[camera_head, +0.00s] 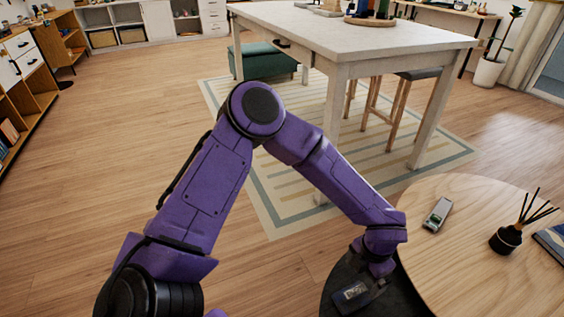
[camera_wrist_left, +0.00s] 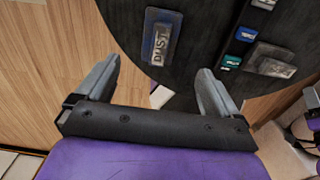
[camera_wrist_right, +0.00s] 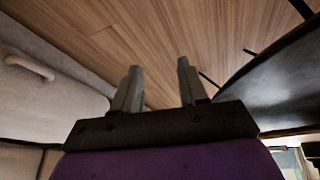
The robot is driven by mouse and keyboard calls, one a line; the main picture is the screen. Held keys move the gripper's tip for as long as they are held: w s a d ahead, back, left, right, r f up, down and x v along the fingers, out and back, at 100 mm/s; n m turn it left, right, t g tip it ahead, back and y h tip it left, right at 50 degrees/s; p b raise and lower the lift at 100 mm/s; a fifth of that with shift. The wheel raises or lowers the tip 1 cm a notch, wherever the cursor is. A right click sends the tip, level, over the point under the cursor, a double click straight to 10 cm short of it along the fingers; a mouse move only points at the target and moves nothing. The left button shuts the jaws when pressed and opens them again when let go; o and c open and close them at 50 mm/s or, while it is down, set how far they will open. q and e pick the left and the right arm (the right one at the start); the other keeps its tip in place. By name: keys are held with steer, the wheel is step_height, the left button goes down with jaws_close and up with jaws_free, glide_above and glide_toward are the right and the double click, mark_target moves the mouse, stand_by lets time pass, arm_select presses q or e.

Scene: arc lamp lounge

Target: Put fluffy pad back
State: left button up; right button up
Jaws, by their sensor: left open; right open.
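In the left wrist view a flat grey-blue rectangular piece (camera_wrist_left: 163,37) marked "DUST" lies on a dark round table (camera_wrist_left: 205,25). A greyish flat piece (camera_wrist_left: 272,60) with worn edges lies to its right, by small coloured labels. I cannot tell which piece, if any, is the fluffy pad. My left gripper (camera_wrist_left: 158,70) is open and empty over the table edge, just short of the marked piece. In the head view my left arm reaches down to this table, beside a dark piece with a pale label (camera_head: 352,292). My right gripper (camera_wrist_right: 159,67) is open and empty, above wood floor.
A light wooden round table (camera_head: 465,265) adjoins the dark one. It holds a small grey device (camera_head: 437,214), a black reed diffuser (camera_head: 506,239) and a dark book (camera_head: 552,240). A white table (camera_head: 340,40) stands behind on a striped rug (camera_head: 270,200). Floor at left is clear.

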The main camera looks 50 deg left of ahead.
arm_select(q)
steer(key=s+a+f+m+y, duration=0.1)
steer(key=f, duration=0.1)
steer(key=s+a+f+m, duration=0.1)
steer(key=s+a+f, duration=0.1)
steer(key=s+a+f+m+y, duration=0.1)
steer(key=a+f+m, duration=0.1)
steer(key=shift+s+y, duration=0.3)
steer(key=shift+s, duration=0.05)
steer(key=s+a+f+m+t, duration=0.1)
steer(key=s+a+f+m, duration=0.3)
steer(key=s+m, duration=0.5)
steer(key=s+a+f+m+t, duration=0.2)
steer(key=s+a+f+m, duration=0.2)
steer(key=s+a+m, duration=0.4)
steer(key=s+m, duration=0.2)
steer(key=m, duration=0.2)
steer(key=shift+s+f+y, duration=0.15)
steer(key=shift+f+y, duration=0.15)
steer(key=shift+y, duration=0.1)
step_height(320, 180, up, 15)
steer(key=p, duration=1.5)
steer(key=shift+r, duration=0.15)
